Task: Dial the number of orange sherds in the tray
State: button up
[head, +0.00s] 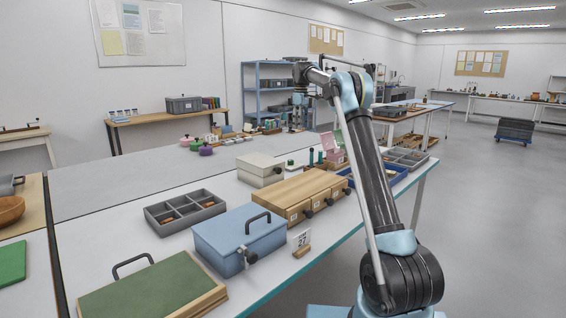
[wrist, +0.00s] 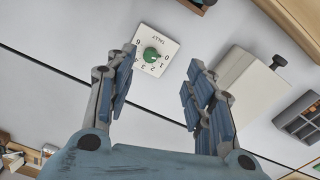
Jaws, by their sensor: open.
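The dial (wrist: 153,50) is a white square plate with "TALLY" and digits printed around a round green knob (wrist: 151,55). The knob's setting is too small to read. My gripper (wrist: 160,76) is open and empty, and the dial shows between and beyond its fingers, apart from them. In the head view, a grey compartment tray (head: 173,224) on the near table holds a few orange-brown pieces (head: 168,219). A blue tray (head: 402,178) stands partly behind my arm, its contents unclear. I cannot tell which tray the task means.
A white box (wrist: 225,75) stands right of the dial in the wrist view.

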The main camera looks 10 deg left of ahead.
jog(key=n, duration=0.1)
send_over(291, 162)
jog(key=w, duration=0.2)
notch_tip(291, 162, down, 3)
jog(key=f, duration=1.7)
jog(key=shift+s+a+f, duration=0.15)
jog(key=shift+a+f, duration=0.05)
